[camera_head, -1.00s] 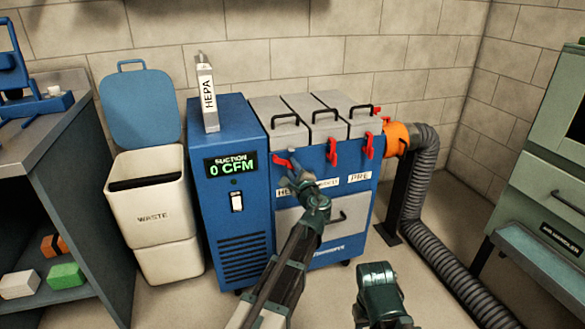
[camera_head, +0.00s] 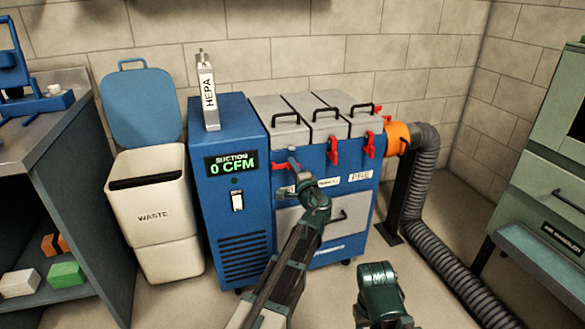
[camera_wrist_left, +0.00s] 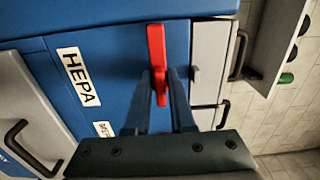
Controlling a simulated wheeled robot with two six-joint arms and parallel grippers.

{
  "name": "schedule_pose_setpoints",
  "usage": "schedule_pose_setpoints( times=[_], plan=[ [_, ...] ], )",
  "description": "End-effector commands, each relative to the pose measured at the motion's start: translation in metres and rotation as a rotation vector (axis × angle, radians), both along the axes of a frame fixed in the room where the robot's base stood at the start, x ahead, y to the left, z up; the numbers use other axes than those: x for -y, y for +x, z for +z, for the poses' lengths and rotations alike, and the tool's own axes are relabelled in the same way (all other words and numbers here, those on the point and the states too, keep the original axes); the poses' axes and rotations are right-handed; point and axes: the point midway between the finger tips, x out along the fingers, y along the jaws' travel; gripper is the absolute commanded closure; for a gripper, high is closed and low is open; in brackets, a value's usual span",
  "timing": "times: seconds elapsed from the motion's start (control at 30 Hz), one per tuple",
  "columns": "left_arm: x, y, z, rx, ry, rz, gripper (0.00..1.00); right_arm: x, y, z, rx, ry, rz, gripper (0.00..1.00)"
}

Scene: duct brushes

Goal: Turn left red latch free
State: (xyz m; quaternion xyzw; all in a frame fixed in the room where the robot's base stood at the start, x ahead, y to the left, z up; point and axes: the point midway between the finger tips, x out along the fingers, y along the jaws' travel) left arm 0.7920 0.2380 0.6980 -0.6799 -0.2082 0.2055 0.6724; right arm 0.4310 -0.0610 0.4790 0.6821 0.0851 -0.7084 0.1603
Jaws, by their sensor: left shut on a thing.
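The left red latch (camera_head: 280,165) is on the blue filter housing's front, below the leftmost grey lid. My left gripper (camera_head: 293,164) is at this latch and partly covers it in the head view. In the left wrist view the red latch (camera_wrist_left: 156,45) lies between the two fingers of my left gripper (camera_wrist_left: 161,85), which is shut on it. Its upper part sticks out past the fingertips. The middle latch (camera_head: 333,150) and right latch (camera_head: 369,145) hang roughly vertical. Only a dark green part of my right arm shows at the bottom; its fingers are not visible.
The blue suction unit (camera_head: 227,130) reads 0 CFM, with a HEPA-labelled box (camera_head: 208,95) on top. An open waste bin (camera_head: 152,215) stands left. A grey hose (camera_head: 424,190) runs down at the right. Floor is free in front of the hose.

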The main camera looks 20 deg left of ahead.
Motion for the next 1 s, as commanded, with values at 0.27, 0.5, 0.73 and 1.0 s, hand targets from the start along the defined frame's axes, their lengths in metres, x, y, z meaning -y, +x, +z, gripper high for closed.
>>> schedule_pose_setpoints(
  times=[0.27,0.5,0.73,1.0],
  plan=[
    [0.000,-0.001,-0.001,0.003,-0.008,0.002,1.00,0.000,0.000,0.000,0.000,0.000,0.000,0.50],
    [0.000,-0.001,-0.001,0.002,-0.006,0.001,0.55,0.000,0.000,0.000,0.000,0.000,0.000,0.50],
    [0.000,-0.001,0.000,0.002,-0.005,0.001,0.55,0.000,0.000,0.000,0.000,0.000,0.000,0.50],
    [0.013,-0.023,0.000,0.001,-0.004,-0.002,0.55,0.000,0.000,0.000,0.000,0.000,0.000,0.50]
  ],
)
